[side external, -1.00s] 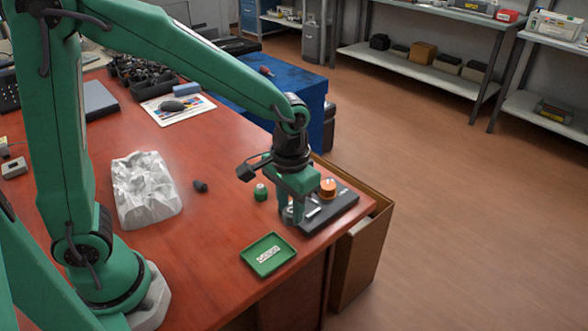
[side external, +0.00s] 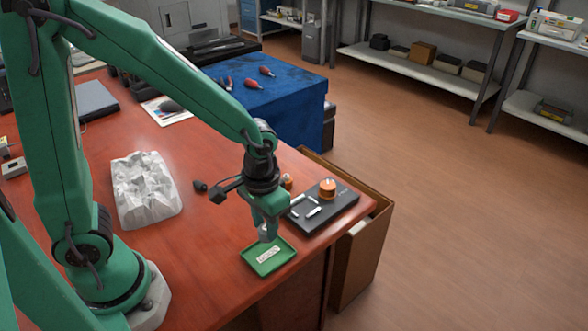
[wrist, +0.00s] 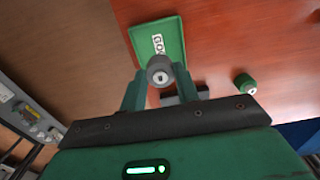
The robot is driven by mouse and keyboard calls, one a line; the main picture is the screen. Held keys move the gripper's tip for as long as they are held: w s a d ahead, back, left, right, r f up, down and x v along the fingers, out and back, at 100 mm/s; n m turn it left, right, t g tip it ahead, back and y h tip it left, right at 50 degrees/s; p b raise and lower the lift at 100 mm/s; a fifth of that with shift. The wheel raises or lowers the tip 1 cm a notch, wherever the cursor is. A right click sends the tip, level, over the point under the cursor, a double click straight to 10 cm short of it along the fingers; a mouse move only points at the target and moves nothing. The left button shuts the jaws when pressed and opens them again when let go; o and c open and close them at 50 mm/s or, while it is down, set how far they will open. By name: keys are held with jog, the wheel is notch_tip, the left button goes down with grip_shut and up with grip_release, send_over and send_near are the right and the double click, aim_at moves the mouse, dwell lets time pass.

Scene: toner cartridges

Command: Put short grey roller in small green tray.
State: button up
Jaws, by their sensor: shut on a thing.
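The short grey roller (wrist: 160,70) is held between the fingers of my gripper (wrist: 160,82) in the wrist view, with its round end facing the camera. In the side external view my gripper (side external: 267,230) points down over the back left part of the small green tray (side external: 284,262), and the fingers hide part of the roller. The tray has a white printed label inside and also shows in the wrist view (wrist: 172,46), beyond the roller. I cannot tell whether the roller touches the tray.
A dark grey pad (side external: 340,210) right of the tray carries an orange-copper roller (side external: 327,188) and white pieces. A crumpled white block (side external: 146,188) and a small dark piece (side external: 200,185) lie left. The table's front edge is near the tray.

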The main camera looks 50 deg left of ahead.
jog(key=shift+f, duration=1.9)
jog(key=shift+f, duration=0.8)
dwell(1.2)
jog(key=o, duration=1)
jog(key=shift+o, duration=0.2)
jog(key=shift+r, duration=0.15)
jog(key=shift+r, duration=2)
